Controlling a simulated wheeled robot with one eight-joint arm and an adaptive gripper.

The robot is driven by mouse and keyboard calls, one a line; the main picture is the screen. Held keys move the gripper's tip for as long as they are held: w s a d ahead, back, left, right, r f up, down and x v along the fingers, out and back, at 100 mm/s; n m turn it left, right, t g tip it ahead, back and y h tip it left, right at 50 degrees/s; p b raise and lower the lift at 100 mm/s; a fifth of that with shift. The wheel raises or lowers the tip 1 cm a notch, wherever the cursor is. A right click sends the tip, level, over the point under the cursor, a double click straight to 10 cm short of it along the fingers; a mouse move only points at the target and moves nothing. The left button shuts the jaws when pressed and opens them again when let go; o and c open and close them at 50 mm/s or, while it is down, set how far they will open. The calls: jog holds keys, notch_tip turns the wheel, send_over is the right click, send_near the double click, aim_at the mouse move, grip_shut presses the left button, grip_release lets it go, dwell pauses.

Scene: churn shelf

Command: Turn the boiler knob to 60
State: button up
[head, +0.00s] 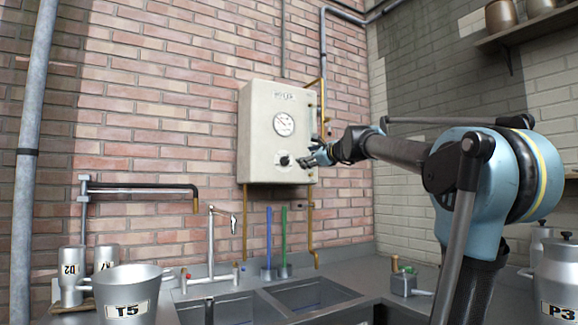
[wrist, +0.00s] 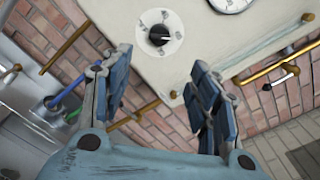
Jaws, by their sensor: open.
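The boiler (head: 260,130) is a cream box on the brick wall with a round dial gauge (head: 284,124). Its knob (head: 284,160) is small and black, low on the front. In the wrist view the knob (wrist: 158,36) sits on a pale round plate, with a light pointer mark towards the right; the scale numbers are too small to read. My gripper (head: 316,157) is just right of the knob in the head view. In the wrist view my gripper (wrist: 150,82) is open and empty, its fingers apart and not touching the knob. The gauge (wrist: 230,2) is partly cut off.
Brass pipes (head: 245,225) run below the boiler, and a pipe (wrist: 275,68) runs beside it. Below are a double sink (head: 262,292), a tap (head: 211,240), and blue and green rods (head: 283,240). A pot marked T5 (head: 125,290) stands at the left.

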aim_at(288, 161)
jog(key=x, duration=1.5)
jog(key=shift+w+a, duration=0.2)
jog(key=shift+a, duration=0.05)
jog(key=c, duration=1.1)
